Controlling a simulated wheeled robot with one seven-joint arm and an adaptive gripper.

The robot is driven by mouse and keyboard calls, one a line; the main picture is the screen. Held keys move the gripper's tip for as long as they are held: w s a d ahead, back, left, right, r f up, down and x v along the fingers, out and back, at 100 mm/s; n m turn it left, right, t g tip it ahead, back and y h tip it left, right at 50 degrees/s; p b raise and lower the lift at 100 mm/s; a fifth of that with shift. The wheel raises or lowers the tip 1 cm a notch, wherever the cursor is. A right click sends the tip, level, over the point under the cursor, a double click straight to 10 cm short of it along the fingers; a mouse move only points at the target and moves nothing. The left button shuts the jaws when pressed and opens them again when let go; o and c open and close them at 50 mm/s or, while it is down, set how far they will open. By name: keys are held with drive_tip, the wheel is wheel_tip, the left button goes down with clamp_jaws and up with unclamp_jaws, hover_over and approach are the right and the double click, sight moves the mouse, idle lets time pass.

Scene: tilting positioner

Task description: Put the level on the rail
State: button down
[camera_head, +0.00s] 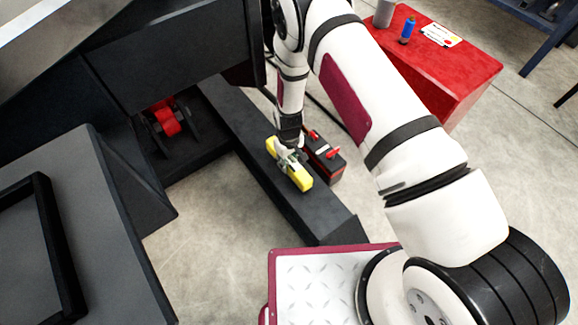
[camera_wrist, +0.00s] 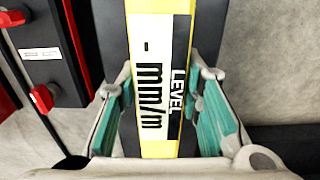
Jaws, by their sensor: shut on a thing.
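The level is a yellow bar (camera_head: 296,177) with a white label; it lies along the dark rail (camera_head: 268,178) in the head view. In the wrist view the level (camera_wrist: 159,70) runs up the picture between the fingers, with "LEVEL" and "mm/m" printed on it. My gripper (camera_head: 290,158) is over the middle of the level, shut on its sides. Its teal finger pads (camera_wrist: 165,118) flank the level in the wrist view. The dark rail (camera_wrist: 112,30) shows below the level; I cannot tell whether the level touches it.
A dark box with red knobs (camera_head: 323,155) stands right beside the rail; it also shows at the left of the wrist view (camera_wrist: 50,60). A red cabinet (camera_head: 460,70) stands at the upper right. The large dark positioner (camera_head: 165,75) fills the left. Floor is open at lower left of the rail.

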sight(289, 159)
drive_tip(key=shift+f+b, duration=0.45)
drive_tip(key=shift+f, duration=0.75)
drive_tip(key=shift+f, duration=0.1)
drive_tip(key=c, duration=1.1)
unclamp_jaws()
wheel_tip(289, 159, up, 12)
drive_tip(key=p, duration=0.4)
drive_tip(key=shift+p, duration=0.35)
